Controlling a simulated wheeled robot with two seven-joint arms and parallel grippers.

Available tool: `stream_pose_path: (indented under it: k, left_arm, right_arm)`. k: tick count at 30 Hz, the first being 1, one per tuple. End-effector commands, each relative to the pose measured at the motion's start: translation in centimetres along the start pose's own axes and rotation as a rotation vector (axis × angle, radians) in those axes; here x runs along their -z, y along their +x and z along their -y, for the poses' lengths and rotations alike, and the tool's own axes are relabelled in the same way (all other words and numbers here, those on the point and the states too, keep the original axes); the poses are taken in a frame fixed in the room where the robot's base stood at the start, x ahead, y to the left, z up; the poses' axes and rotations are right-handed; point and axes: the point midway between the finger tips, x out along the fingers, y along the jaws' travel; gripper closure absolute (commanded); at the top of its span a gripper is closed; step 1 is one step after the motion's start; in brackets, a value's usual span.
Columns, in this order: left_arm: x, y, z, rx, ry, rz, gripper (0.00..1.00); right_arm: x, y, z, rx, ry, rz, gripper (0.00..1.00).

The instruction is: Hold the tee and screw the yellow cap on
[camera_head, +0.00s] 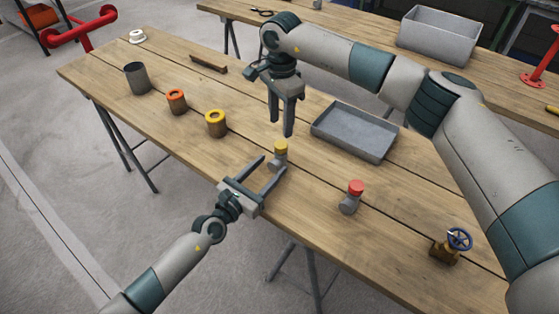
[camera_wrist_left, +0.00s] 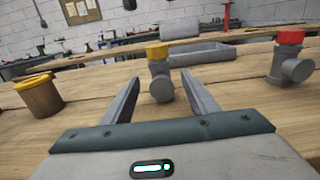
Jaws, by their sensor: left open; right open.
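A small grey tee (camera_head: 278,162) stands upright on the wooden table near its front edge, with a yellow cap (camera_head: 282,146) on top. The cap (camera_wrist_left: 157,51) and tee (camera_wrist_left: 161,84) also show in the left wrist view, where the tee has a round side outlet facing the camera. Whether the cap is threaded down or only resting cannot be told. My left gripper (camera_head: 273,163) is open, low over the table, with its fingers on either side of the tee, apparently not touching it. My right gripper (camera_head: 281,128) is open and empty, pointing down above the tee.
A red-capped tee (camera_head: 351,197) and a valve with blue handwheel (camera_head: 459,240) stand to the right. A grey tray (camera_head: 355,132) lies behind. Yellow-topped (camera_head: 215,124) and orange-topped (camera_head: 176,101) containers and a grey cup (camera_head: 137,78) stand to the left.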

Motion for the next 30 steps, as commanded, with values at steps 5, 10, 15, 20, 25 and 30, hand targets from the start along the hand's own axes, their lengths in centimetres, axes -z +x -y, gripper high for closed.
stream_pose_path:
  k: [5,10,15,20,25,30]
  left_arm:
    - [-0.1,3.0,0.0,0.001,0.001,0.0,0.47]
    - [-0.1,5.0,0.0,0.0,0.001,0.001,0.47]
    - [0.0,6.1,0.0,0.001,0.002,0.0,0.47]
    - [0.0,6.3,0.1,0.001,0.001,0.0,0.47]
    - [0.0,6.3,0.0,0.001,0.001,0.0,0.47]
    - [0.0,6.3,0.0,0.0,0.001,0.0,0.8]
  right_arm:
    - [0.0,0.0,0.0,0.0,0.0,0.0,0.55]
    - [0.0,0.0,0.0,0.0,0.0,0.0,0.55]
    - [0.0,0.0,0.0,0.0,0.0,0.0,0.55]
    - [0.0,0.0,0.0,0.0,0.0,0.0,0.55]
    - [0.0,0.0,0.0,0.0,0.0,0.0,0.55]
    - [0.0,0.0,0.0,0.0,0.0,0.0,0.55]
